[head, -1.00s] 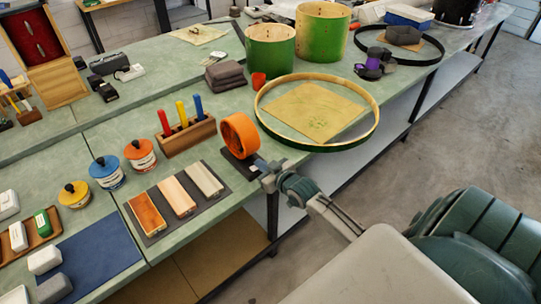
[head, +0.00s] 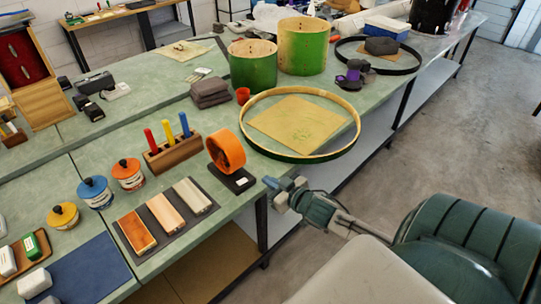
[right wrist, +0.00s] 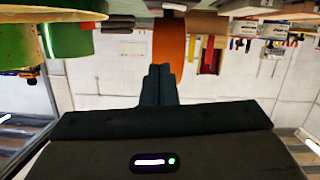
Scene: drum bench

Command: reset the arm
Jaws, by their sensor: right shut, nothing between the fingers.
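My right gripper (head: 271,183) is shut and empty. It is just off the front edge of the green bench (head: 238,203), to the right of the orange tape roll (head: 226,151) and its dark base (head: 237,181). In the right wrist view the closed fingers (right wrist: 158,82) point toward the orange roll (right wrist: 168,42), with a gap between, and the scene is upside down. My left gripper is in neither view.
A wooden drum hoop (head: 247,138) lies around a tan sheet (head: 297,122) close behind my right gripper. Three blocks lie on a dark mat (head: 173,232) at left. Two green drum shells (head: 253,66) stand farther back. Open floor (head: 450,140) is at the right.

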